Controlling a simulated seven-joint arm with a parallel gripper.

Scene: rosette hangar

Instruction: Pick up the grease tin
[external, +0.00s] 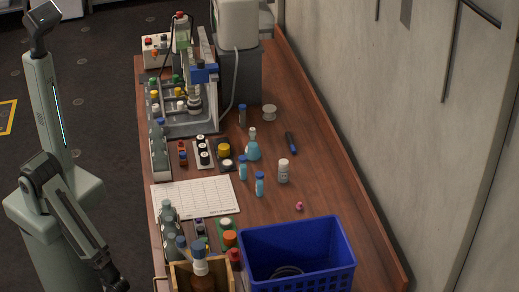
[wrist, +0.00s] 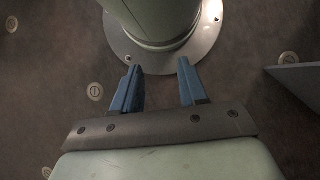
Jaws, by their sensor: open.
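I cannot pick out the grease tin for certain in the external view. Small containers there include a yellow-topped one (external: 223,150), a white cylinder (external: 283,172) and a white spool-like piece (external: 269,111), all on the wooden bench (external: 325,205). My gripper (external: 118,286) hangs at the bottom left, off the bench's left side and apart from these containers. In the wrist view, its two blue fingers (wrist: 160,78) are spread with nothing between them. That view faces the floor and a round metal base, with no tin visible.
A blue crate (external: 297,243) and a wooden box of bottles (external: 182,275) stand at the near end. A printed sheet (external: 195,198) lies left of several small bottles. Equipment (external: 190,95) fills the far end; a wall borders the right. The bench is clearer right of centre.

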